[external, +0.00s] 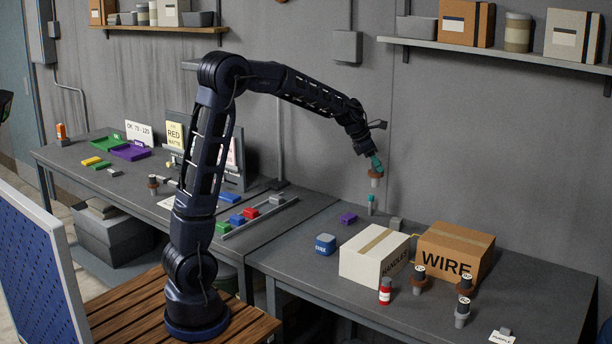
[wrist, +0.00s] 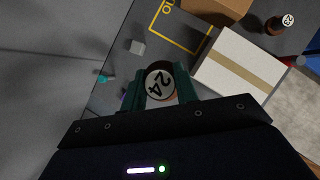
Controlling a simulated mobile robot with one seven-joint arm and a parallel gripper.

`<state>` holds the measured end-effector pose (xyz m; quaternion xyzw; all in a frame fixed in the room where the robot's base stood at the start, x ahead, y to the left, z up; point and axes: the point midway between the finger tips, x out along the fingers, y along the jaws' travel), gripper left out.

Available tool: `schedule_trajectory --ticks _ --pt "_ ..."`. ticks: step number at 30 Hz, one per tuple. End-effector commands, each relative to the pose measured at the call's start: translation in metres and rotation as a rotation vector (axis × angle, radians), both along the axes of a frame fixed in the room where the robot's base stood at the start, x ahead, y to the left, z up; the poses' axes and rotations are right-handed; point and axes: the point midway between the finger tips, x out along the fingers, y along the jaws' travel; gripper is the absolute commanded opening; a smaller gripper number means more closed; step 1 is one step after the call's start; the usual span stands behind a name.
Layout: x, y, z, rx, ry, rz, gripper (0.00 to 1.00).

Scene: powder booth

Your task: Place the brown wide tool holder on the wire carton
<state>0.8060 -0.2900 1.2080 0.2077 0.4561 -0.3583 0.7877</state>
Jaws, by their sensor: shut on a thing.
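My gripper (external: 376,163) is shut on a brown-ringed tool holder (external: 376,174) and holds it upright in the air over the back of the right table. In the wrist view the held holder (wrist: 160,82) shows a round white label reading 24 between the teal fingers. The wire carton (external: 455,251) is a brown box lettered WIRE, lower and to the right of my gripper. Part of its top (wrist: 215,10) shows at the upper edge of the wrist view. The holder is well apart from the carton.
A white carton (external: 374,255) stands just left of the wire carton. Several other tool holders (external: 419,279) stand in front, with a red bottle (external: 385,290). A small teal-topped item (external: 371,204), a purple block (external: 348,218) and a grey block (external: 395,223) lie behind. A shelf (external: 500,55) hangs above.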

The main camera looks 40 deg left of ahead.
Motion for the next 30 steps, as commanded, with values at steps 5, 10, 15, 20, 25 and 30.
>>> schedule_trajectory --ticks 5,10,15,20,25,30 --pt "0.017 -0.074 0.024 0.001 -0.004 -0.086 0.0" --pt "0.023 -0.145 0.046 0.0 -0.002 -0.159 0.0" --pt "0.021 -0.215 0.068 0.0 -0.001 -0.229 0.0" --pt "0.013 -0.271 0.086 0.0 -0.003 -0.28 0.0" --pt "0.005 -0.31 0.098 -0.001 -0.001 -0.314 0.0" --pt "0.001 -0.325 0.1 0.0 0.0 -0.327 0.0"
